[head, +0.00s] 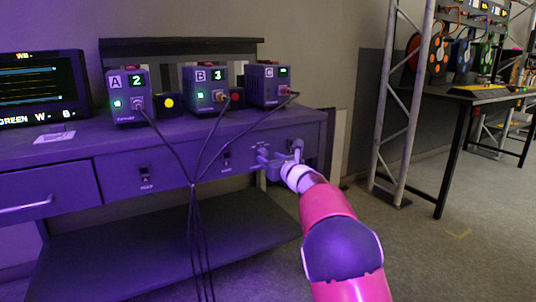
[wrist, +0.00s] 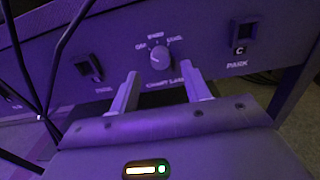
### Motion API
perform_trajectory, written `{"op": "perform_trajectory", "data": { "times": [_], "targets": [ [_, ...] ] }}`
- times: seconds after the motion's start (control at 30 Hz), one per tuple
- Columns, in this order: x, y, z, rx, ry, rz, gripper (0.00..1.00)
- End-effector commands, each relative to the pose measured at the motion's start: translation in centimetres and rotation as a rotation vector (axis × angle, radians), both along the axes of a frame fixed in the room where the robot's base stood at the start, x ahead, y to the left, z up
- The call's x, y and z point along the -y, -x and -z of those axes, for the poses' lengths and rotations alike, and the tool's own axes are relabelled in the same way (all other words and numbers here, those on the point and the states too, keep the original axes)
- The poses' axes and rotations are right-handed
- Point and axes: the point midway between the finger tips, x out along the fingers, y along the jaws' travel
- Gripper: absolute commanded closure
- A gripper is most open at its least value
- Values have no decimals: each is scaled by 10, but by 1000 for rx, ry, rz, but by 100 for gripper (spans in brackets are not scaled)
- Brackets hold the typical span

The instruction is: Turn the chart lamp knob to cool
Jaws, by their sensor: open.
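The chart lamp knob (wrist: 159,57) is a small round grey knob on the bench's front panel, in the upper middle of the wrist view. Small labels arc above it: OFF at the left, a middle one I cannot read clearly, and what looks like COOL at the right. CHART LAMP is printed below it. I cannot tell for sure where its pointer aims. My gripper (wrist: 160,71) is open, with one finger to each side below the knob and nothing between them. In the head view my gripper (head: 280,154) is at the bench's right front and hides the knob.
A PARK socket marked C (wrist: 240,36) is right of the knob; another park holder (wrist: 90,67) is left. Black cables (head: 194,215) hang from boxes A (head: 126,95), B (head: 204,89) and C (head: 268,84). A truss upright (head: 400,100) stands to the right.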

Motion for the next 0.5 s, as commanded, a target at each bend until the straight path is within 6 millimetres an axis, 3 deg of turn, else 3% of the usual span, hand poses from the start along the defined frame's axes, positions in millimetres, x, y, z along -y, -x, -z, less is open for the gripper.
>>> {"op": "perform_trajectory", "data": {
  "times": [0.2,0.5],
  "targets": [
    [-15,-24,-1,-1,-1,2,53],
    [-20,-31,0,-2,-3,3,53]
  ]
}}
